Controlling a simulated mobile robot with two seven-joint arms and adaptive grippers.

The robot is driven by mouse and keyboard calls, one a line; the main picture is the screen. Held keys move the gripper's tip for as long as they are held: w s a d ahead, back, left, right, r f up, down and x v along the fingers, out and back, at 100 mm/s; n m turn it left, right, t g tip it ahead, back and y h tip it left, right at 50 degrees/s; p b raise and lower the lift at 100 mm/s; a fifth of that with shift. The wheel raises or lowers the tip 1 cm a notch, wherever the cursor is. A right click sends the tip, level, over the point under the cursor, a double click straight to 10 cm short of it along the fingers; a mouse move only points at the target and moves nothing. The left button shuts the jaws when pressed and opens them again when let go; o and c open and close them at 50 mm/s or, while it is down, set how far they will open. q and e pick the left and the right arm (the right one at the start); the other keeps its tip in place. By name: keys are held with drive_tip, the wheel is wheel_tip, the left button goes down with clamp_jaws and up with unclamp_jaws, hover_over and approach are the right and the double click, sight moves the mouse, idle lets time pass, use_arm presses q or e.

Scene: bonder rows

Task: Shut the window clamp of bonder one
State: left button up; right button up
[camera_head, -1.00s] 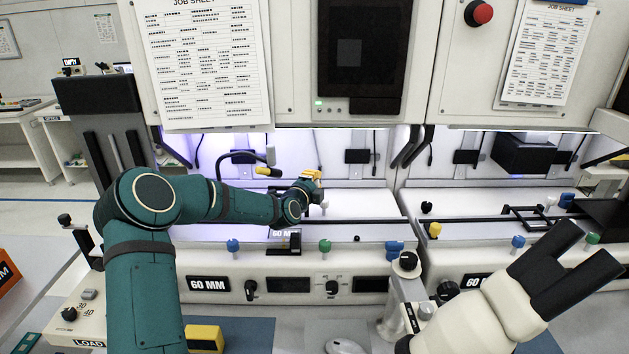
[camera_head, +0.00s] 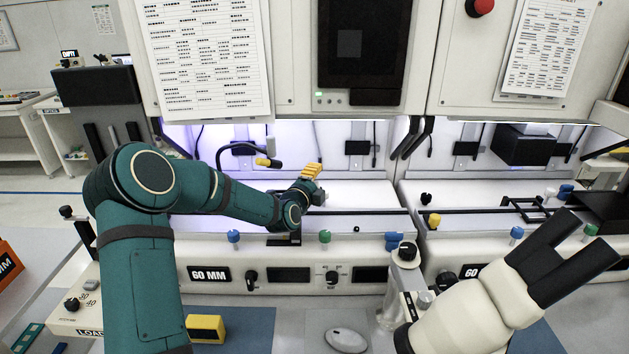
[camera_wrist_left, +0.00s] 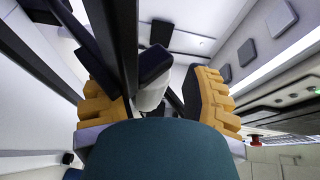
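Bonder one is the left machine, with a "60 MM" label (camera_head: 210,274) on its front. My left gripper (camera_head: 312,172), with yellow fingers, is over its white work deck, behind the front rail. In the left wrist view the fingers stand apart (camera_wrist_left: 160,105). A dark block with a white lower part (camera_wrist_left: 153,75) shows between or beyond them; I cannot tell whether they touch it. The window clamp is not clearly visible; my teal forearm and gripper cover that part of the deck, so I cannot tell its position. My right gripper is not in view.
Blue (camera_head: 233,236) and green (camera_head: 325,236) knobs line the front. The cream microscope head (camera_head: 480,305) with black eyepieces fills the lower right. A black frame (camera_head: 524,208) lies on the right bonder.

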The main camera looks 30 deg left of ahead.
use_arm(q)
drive_tip(key=s+b, duration=0.3)
drive_tip(key=s, duration=0.4)
drive_tip(key=shift+d, duration=0.45)
drive_tip(key=shift+r, duration=0.1)
